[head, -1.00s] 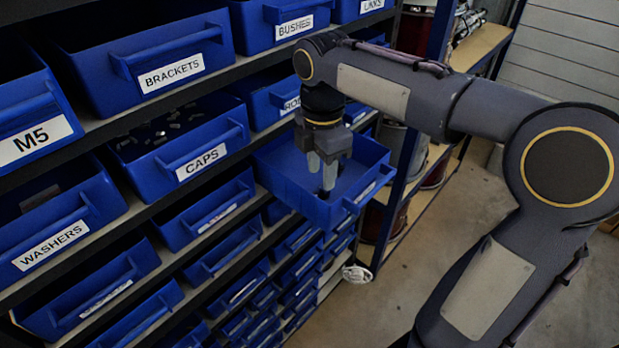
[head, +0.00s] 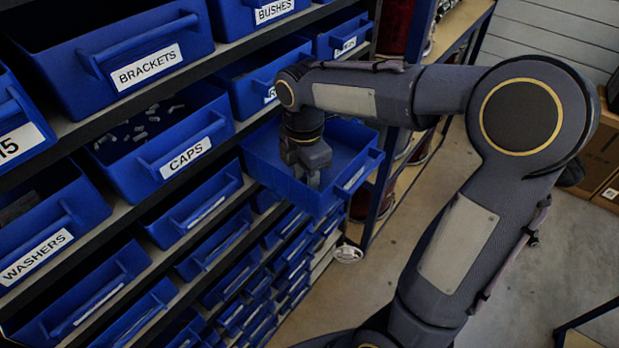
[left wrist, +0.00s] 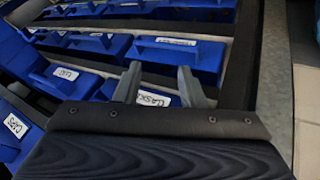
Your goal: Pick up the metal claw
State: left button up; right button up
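I cannot make out a metal claw in either view now.
Labelled blue bins fill the rack, among them BRACKETS (head: 130,60), CAPS (head: 160,140) with small grey pieces, and WASHERS (head: 45,225). A dark upright post (head: 382,180) stands right of the open bin. Cardboard boxes (head: 600,155) stand far right; the floor (head: 520,260) between is clear.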

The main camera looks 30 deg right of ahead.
jog(key=shift+c, duration=0.5)
jog(key=shift+f, duration=0.1)
grip_shut()
